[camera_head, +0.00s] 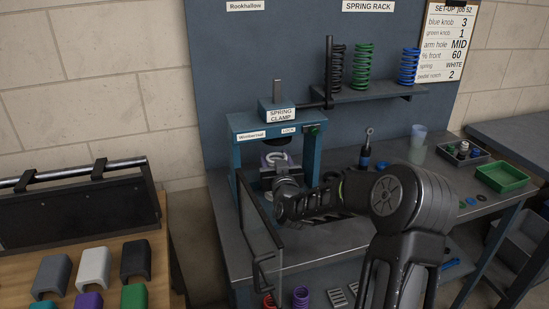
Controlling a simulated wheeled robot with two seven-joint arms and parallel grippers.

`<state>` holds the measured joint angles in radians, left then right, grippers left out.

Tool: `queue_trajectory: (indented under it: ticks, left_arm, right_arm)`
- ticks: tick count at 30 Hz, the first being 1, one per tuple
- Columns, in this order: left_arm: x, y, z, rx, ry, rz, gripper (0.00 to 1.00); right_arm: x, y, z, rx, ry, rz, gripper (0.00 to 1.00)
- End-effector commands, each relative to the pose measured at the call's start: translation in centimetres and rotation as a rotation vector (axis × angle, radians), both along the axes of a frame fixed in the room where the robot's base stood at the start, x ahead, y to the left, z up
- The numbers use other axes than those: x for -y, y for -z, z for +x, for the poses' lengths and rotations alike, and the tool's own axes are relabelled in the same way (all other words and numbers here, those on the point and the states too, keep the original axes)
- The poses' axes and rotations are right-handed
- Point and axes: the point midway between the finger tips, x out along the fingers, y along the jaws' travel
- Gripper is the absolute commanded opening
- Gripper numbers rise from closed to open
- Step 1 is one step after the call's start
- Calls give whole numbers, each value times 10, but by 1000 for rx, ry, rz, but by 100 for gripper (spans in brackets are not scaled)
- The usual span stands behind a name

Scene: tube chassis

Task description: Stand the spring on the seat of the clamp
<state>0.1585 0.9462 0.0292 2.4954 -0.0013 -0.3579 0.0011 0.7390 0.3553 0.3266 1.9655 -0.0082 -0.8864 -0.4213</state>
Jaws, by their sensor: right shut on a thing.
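The blue spring clamp (236,155) stands at the left of the workbench, its lettered block on top. Inside its frame, under a dark upper cup (277,141), a pale, ring-like top of the spring (276,158) shows. My right gripper (270,178) reaches into the clamp's opening from the front right and is shut on the spring. The gripper and wrist hide the spring's lower part and the seat, so I cannot tell whether they touch. My left gripper is not in view.
A clear hinged guard (262,225) stands at the clamp's front left. The spring rack (375,94) holds black, green and blue springs. A card (452,35) lists spring WHITE. A screwdriver-like tool (366,148), a cup (418,135) and a green tray (502,177) stand right.

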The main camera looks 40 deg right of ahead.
Motion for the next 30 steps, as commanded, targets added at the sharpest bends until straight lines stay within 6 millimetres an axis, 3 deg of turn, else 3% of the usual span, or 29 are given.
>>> queue_trajectory:
  ticks: [15,16,23,30]
  left_arm:
    - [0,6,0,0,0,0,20]
    - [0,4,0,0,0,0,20]
    - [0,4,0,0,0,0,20]
    - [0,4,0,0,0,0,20]
  right_arm:
    - [-1,8,0,4,-1,-2,0]
    - [0,8,0,2,-1,-1,51]
    - [0,7,0,2,-1,-1,70]
    - [0,7,0,2,-1,-1,70]
